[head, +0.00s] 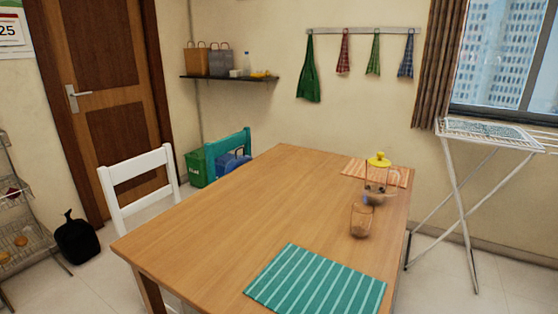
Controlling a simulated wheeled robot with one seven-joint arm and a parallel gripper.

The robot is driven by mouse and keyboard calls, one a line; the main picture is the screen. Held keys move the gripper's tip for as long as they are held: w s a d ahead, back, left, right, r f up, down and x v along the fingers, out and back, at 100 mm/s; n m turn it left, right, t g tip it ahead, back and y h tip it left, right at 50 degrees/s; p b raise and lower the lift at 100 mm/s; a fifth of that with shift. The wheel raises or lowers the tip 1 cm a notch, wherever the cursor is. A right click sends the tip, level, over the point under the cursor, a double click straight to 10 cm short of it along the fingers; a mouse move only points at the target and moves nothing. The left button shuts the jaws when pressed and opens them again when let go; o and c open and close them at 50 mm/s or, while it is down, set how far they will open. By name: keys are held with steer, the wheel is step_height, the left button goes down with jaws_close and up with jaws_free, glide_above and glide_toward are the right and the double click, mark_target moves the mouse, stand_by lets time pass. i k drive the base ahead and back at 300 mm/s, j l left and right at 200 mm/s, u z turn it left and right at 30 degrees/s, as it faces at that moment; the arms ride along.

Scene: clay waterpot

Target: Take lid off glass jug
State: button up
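The glass jug (376,190) stands upright near the right edge of the wooden table (230,220), partly in front of an orange placemat. It is clear, with something bluish and brown low in it that I cannot make out. A yellow lid (379,160) with a knob sits on its top. A clear glass tumbler (361,221) stands just in front of the jug and overlaps its lower part in the view. My gripper is not in view.
A teal striped placemat (316,280) lies at the table's near right. The orange placemat (362,169) lies at the far right. A white chair (138,183) and a teal chair (228,150) stand at the left side. A white drying rack (468,190) stands right. The table's middle is clear.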

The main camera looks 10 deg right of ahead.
mark_target(378, 162)
steer(key=i+l+u, duration=0.35)
steer(key=l, duration=0.15)
steer(key=i+l+u, duration=0.1)
steer(key=l+u, duration=0.25)
steer(key=l, duration=0.15)
steer(key=i+l+u, duration=0.1)
steer(key=l+u, duration=0.25)
steer(key=l, duration=0.25)
steer(key=l+u, duration=0.35)
steer(key=l, duration=0.25)
